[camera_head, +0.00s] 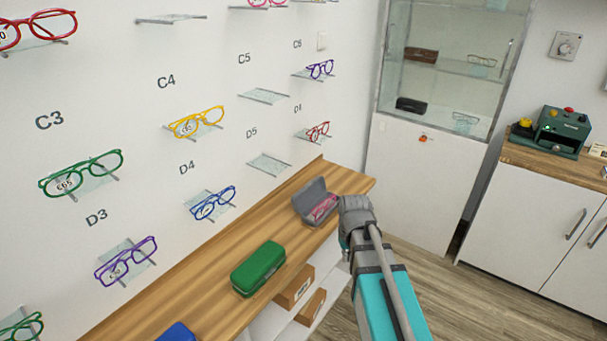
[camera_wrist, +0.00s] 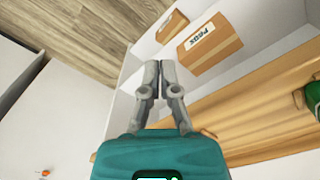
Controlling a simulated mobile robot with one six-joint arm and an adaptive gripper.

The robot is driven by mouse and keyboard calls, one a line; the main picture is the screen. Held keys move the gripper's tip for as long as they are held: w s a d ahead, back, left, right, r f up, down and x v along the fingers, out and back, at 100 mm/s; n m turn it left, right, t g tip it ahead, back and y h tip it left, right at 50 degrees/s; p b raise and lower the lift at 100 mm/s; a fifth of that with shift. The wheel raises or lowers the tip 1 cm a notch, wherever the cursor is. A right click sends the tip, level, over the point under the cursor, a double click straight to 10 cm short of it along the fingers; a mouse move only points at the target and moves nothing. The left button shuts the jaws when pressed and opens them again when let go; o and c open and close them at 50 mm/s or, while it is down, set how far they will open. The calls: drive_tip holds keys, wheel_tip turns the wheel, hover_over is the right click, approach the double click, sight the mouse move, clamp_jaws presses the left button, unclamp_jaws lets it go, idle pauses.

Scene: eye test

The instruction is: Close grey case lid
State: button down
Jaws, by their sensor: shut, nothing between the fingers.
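The grey case (camera_head: 312,194) stands on the wooden counter near its far right end. Its lid is open and raised, leaning toward the wall. Pink-red glasses (camera_head: 322,207) lie inside the case. My gripper (camera_head: 346,242) is beside the case's right side, past the counter's front edge in the head view. In the wrist view my gripper (camera_wrist: 160,65) is shut and empty, with its fingers together. The grey case does not show in the wrist view. My arm hides a little of the space right of the case.
A green case (camera_head: 258,268) and a blue case (camera_head: 177,332) lie on the wooden counter (camera_head: 222,281). Cardboard boxes (camera_head: 295,287) sit on the shelf below. Glasses hang on the wall above. A glass cabinet (camera_head: 448,65) stands behind.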

drive_tip(key=w+a+r+n+p, duration=0.25)
drive_tip(key=w+r+p, duration=0.2)
drive_tip(key=w, duration=0.35)
drive_tip(key=w+a+r+n+p, duration=0.2)
drive_tip(key=w+a+r+p, duration=0.2)
drive_tip(key=w+r, duration=0.3)
wheel_tip(320, 180, up, 6)
drive_tip(key=n+p, duration=0.4)
drive_tip(key=p, duration=0.4)
hover_over(309, 192)
drive_tip(key=w+a, duration=0.2)
drive_tip(key=a, duration=0.3)
drive_tip(key=shift+r, duration=0.1)
drive_tip(key=shift+f+b, duration=0.2)
drive_tip(key=shift+b, duration=0.1)
wheel_tip(309, 192, down, 10)
drive_tip(key=b, duration=0.9)
drive_tip(key=shift+r+b, duration=0.1)
drive_tip(key=shift+b, duration=0.25)
drive_tip(key=shift+s+d+r+p, duration=0.4)
drive_tip(key=shift+s+d, duration=0.2)
drive_tip(key=shift+d, duration=0.15)
drive_tip(key=shift+s+d+r+p, duration=0.35)
drive_tip(key=shift+s+d, duration=0.25)
drive_tip(key=shift+d, duration=0.1)
drive_tip(key=shift+s+a, duration=0.15)
drive_tip(key=shift+a, duration=0.05)
